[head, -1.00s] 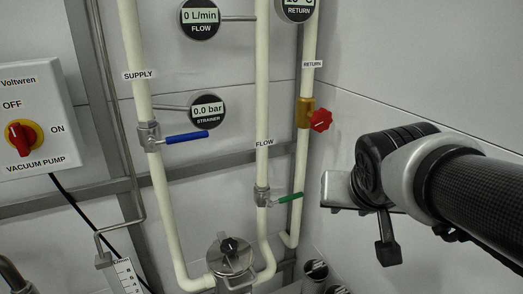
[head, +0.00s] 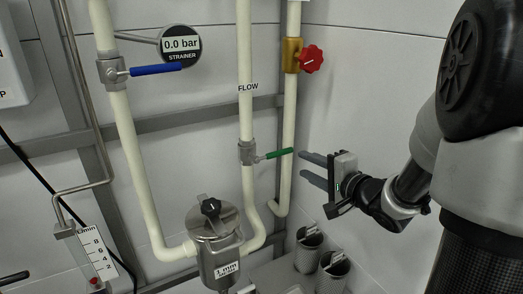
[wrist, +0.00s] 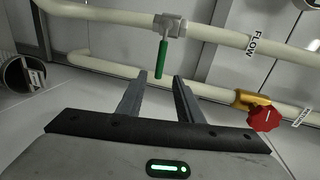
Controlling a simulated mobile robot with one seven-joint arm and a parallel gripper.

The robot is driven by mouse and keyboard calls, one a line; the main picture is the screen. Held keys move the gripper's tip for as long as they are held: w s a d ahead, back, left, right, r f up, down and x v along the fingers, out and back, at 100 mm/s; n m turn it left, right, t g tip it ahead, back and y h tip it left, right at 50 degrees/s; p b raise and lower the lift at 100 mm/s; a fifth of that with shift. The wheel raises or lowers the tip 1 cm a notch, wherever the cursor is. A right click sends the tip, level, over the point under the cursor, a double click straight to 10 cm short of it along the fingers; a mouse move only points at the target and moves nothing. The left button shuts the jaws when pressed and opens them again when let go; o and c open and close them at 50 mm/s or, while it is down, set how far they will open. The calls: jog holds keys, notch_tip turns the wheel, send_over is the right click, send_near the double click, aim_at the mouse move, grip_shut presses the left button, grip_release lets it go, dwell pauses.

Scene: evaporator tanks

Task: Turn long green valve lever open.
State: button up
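The green valve lever (head: 274,154) sticks out to the right from a metal valve (head: 247,152) on the pipe labelled FLOW, crosswise to that pipe. My gripper (head: 306,166) is to the right of the lever tip, with its two fingers pointing left toward it. The fingers are apart and nothing is between them. In the wrist view the green lever (wrist: 161,58) hangs from its valve (wrist: 169,27), beyond the open fingertips (wrist: 159,79) and in line with the gap between them. Nothing of the lever is hidden.
A blue lever (head: 155,69) is on the supply pipe at left. A red knob (head: 311,59) on a brass valve is on the return pipe, above my gripper. A metal strainer (head: 216,232) stands below. Perforated metal cylinders (head: 308,250) stand at lower right.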

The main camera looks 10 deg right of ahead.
aim_at(273, 155)
jog(key=b+x, duration=0.4)
jog(key=x, duration=1.3)
jog(key=shift+w+a+r, duration=0.1)
jog(key=shift+a, duration=0.05)
jog(key=shift+c, duration=0.2)
grip_shut()
